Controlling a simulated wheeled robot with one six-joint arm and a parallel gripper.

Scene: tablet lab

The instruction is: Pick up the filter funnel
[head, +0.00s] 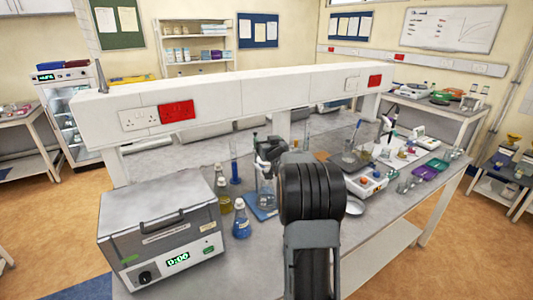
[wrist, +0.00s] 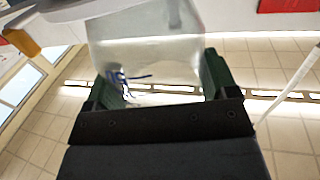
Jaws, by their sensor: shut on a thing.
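My gripper (head: 267,152) is over the bench, pointing away from me. In the wrist view my gripper (wrist: 160,78) has its two dark green fingers on either side of a clear, see-through piece, taken as the filter funnel (wrist: 150,60). It is shut on it. A narrower part of the piece shows toward the top of that view, and blue marks show through or on it. In the head view a clear glass vessel (head: 265,195) shows just below the gripper, over a blue base; my arm hides part of this area, and I cannot tell the funnel's outline there.
A grey heating box (head: 160,230) stands at the front left. Beside it are a blue-filled flask (head: 241,220), an amber flask (head: 223,196) and a tall cylinder (head: 235,165). A white service beam (head: 240,95) runs behind. A hotplate (head: 366,184) and coloured trays (head: 428,170) are at right.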

